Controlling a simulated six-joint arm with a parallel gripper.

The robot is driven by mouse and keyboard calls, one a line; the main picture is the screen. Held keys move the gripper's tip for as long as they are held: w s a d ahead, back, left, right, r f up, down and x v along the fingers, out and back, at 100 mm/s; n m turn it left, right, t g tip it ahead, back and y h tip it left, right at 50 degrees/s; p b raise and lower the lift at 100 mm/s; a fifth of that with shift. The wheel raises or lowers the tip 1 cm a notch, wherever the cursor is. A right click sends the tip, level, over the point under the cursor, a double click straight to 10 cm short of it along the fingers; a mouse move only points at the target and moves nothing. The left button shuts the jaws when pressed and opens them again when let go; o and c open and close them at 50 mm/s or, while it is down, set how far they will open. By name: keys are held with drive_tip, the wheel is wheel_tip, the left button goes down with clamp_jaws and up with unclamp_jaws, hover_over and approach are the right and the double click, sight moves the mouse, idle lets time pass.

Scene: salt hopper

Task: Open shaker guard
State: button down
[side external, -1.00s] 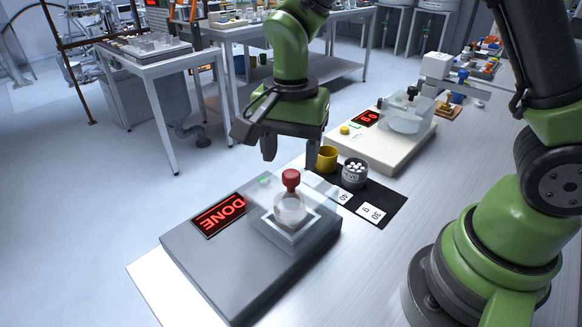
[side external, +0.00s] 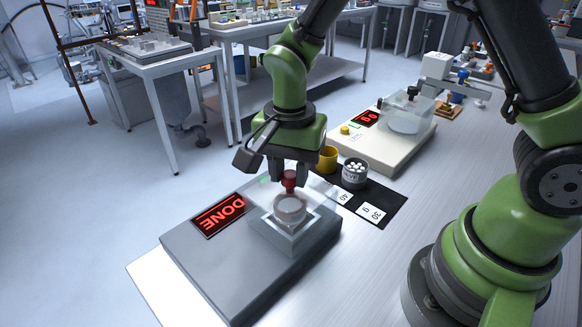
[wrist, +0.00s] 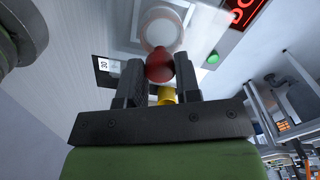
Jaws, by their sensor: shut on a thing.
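The shaker (side external: 225,262) is a grey box with a red DONE display (side external: 219,215). A clear guard (side external: 315,200) covers a round clear-and-white vessel (side external: 290,208) on its square platform. A red knob (side external: 290,180) stands on top of the guard. My gripper (side external: 289,177) is above the shaker with its fingers shut on the red knob. In the wrist view the knob (wrist: 160,66) sits between the two dark fingers, with the vessel (wrist: 161,29) just beyond it.
A yellow cup (side external: 327,159) and a grey jar of white pellets (side external: 355,172) stand on a black mat with number cards, just right of my gripper. A cream balance (side external: 375,155) with a clear cover stands behind them.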

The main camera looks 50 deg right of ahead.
drive_tip(key=a, duration=1.1)
drive_tip(key=shift+a, duration=0.25)
drive_tip(key=c, duration=0.8)
unclamp_jaws()
wheel_tip(320, 180, up, 10)
